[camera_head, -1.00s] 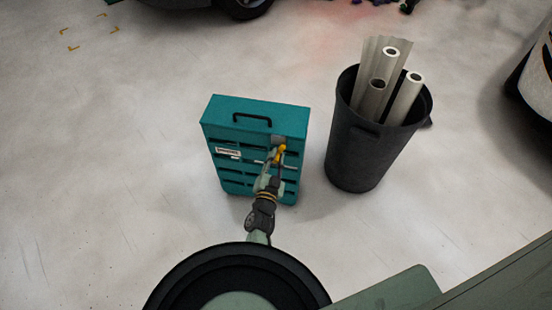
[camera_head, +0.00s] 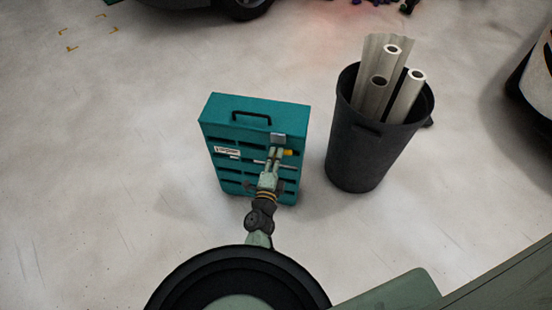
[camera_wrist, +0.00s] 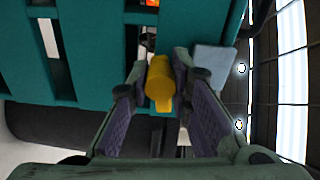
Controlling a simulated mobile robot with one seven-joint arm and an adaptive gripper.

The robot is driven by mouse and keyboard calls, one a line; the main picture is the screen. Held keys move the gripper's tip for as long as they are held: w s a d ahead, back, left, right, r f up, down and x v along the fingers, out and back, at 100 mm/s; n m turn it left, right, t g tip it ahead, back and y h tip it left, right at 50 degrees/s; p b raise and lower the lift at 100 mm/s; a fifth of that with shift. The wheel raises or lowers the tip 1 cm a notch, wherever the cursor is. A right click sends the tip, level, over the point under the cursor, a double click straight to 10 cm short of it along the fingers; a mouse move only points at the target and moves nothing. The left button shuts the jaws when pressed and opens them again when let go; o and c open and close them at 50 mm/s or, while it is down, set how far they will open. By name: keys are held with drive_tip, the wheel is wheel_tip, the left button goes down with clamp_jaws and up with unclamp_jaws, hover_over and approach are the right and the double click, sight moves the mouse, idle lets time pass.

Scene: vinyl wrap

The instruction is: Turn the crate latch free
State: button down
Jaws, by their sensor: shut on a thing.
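The teal crate (camera_head: 255,112) stands upright on the floor with a black handle on top and slots in its front. In the wrist view the yellow latch (camera_wrist: 160,84) sits between the fingers. My gripper (camera_head: 275,155) is at the crate's front, shut on the latch. The fingers (camera_wrist: 161,72) lie on either side of it. They partly hide the latch and its pivot in the head view.
A grey plate (camera_head: 278,138) is on the crate's front just above the latch. A black bin (camera_head: 368,150) holding several pale rolls (camera_head: 406,98) stands close to the crate's right. The floor (camera_head: 110,170) to the left is clear.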

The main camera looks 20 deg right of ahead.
drive_tip(key=shift+m+b, duration=0.4)
drive_tip(key=shift+m, duration=1.5)
drive_tip(key=shift+d, duration=0.1)
drive_tip(key=c, duration=1.4)
unclamp_jaws()
drive_tip(key=shift+c, duration=0.2)
